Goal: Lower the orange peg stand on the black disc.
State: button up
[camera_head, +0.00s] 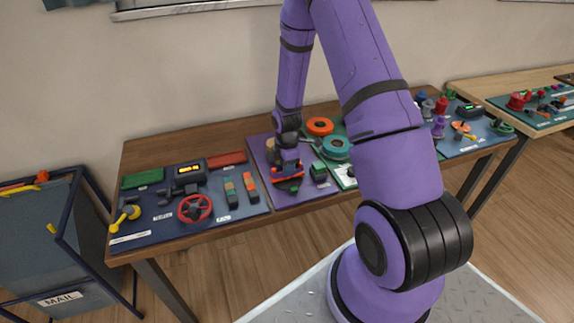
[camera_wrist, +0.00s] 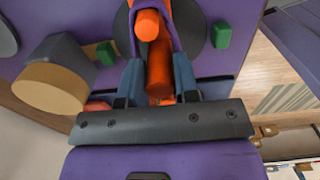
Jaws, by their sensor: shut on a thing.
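My gripper (camera_wrist: 158,85) is shut on the orange peg stand (camera_wrist: 159,68), whose orange cylinder shows between the two blue-grey fingers. A brighter orange round end (camera_wrist: 149,23) shows beyond it, framed by a purple part. The black disc (camera_wrist: 190,32) is on the purple board behind the stand and is partly covered by it. I cannot tell whether stand and disc touch. In the head view my gripper (camera_head: 287,168) is low over the purple board, with orange parts at its tip. The disc is mostly hidden there.
Green blocks (camera_wrist: 222,34) (camera_wrist: 107,52) flank the disc on the purple board (camera_head: 262,150). A tan cylinder (camera_wrist: 45,88) on a blue-grey mount is close by at the left.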

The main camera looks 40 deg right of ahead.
jog(key=shift+f, duration=0.3)
jog(key=o, duration=1.1)
jog(key=shift+c, duration=0.2)
jog(key=shift+r, duration=4)
